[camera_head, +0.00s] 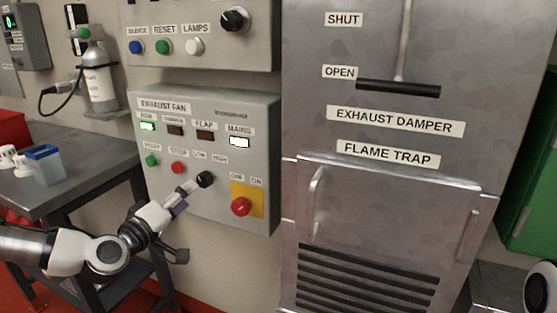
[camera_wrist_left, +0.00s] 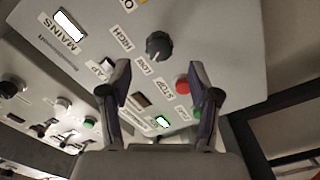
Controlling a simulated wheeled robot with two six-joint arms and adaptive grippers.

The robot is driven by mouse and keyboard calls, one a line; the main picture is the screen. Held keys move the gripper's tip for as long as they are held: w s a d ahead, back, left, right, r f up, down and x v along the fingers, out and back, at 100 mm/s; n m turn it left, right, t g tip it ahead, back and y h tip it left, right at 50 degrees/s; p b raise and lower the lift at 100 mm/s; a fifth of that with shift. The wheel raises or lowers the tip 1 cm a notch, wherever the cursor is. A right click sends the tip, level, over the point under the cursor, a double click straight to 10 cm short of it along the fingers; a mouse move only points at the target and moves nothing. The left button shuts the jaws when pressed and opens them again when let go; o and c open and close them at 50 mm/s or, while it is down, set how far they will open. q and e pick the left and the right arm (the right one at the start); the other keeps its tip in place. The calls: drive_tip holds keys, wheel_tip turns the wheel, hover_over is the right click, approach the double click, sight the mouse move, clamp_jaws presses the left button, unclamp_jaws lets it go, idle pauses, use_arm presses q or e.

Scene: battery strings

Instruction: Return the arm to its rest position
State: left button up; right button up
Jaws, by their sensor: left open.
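My left arm (camera_head: 108,253) reaches in from the left in the head view. Its gripper (camera_head: 188,193) is by the lower part of the exhaust fan panel (camera_head: 218,218), close to the black LOW/HIGH knob (camera_head: 205,179). In the left wrist view the two fingers of the left gripper (camera_wrist_left: 158,80) are spread with nothing between them. The knob (camera_wrist_left: 159,45) shows beyond the fingertips, apart from them. I cannot tell whether a finger touches the panel. My right gripper is not in view.
A table (camera_head: 90,165) with a blue-rimmed container (camera_head: 46,165) stands at the left, behind my arm. The red MAINS-type switch (camera_head: 241,206) on yellow juts out to the right of the knob. A tall metal cabinet (camera_head: 385,215) stands farther right. The fan's green and white lamps are lit.

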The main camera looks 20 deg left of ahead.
use_arm(q)
drive_tip(key=s+d+f+m+g, duration=0.2)
drive_tip(key=s+d+f+g, duration=0.1)
drive_tip(key=f, duration=0.6)
drive_tip(key=s+d+f+m+g, duration=0.2)
drive_tip(key=d+f+g, duration=0.1)
drive_tip(key=f, duration=0.6)
drive_tip(key=s+d+f+m+g, duration=0.2)
drive_tip(key=s+d+f+g, duration=0.1)
drive_tip(key=f, duration=0.6)
drive_tip(key=s+d+f+m+g, duration=0.2)
drive_tip(key=s+d+f+g, duration=0.15)
drive_tip(key=s+f, duration=0.45)
drive_tip(key=s+d+f+m+g, duration=0.2)
drive_tip(key=s+d+f+g, duration=0.15)
drive_tip(key=s+f, duration=0.45)
drive_tip(key=s+r+g+p, duration=0.1)
drive_tip(key=s+r+p, duration=0.1)
drive_tip(key=r+p, duration=0.7)
drive_tip(key=s+a+r+g+y+p, duration=0.1)
drive_tip(key=s+r+p, duration=0.2)
drive_tip(key=r+p, duration=0.5)
wheel_tip(320, 180, up, 2)
drive_tip(key=shift+s+a+r+y+p, duration=0.2)
drive_tip(key=shift+s+a+y+p, duration=0.1)
drive_tip(key=shift+p, duration=0.05)
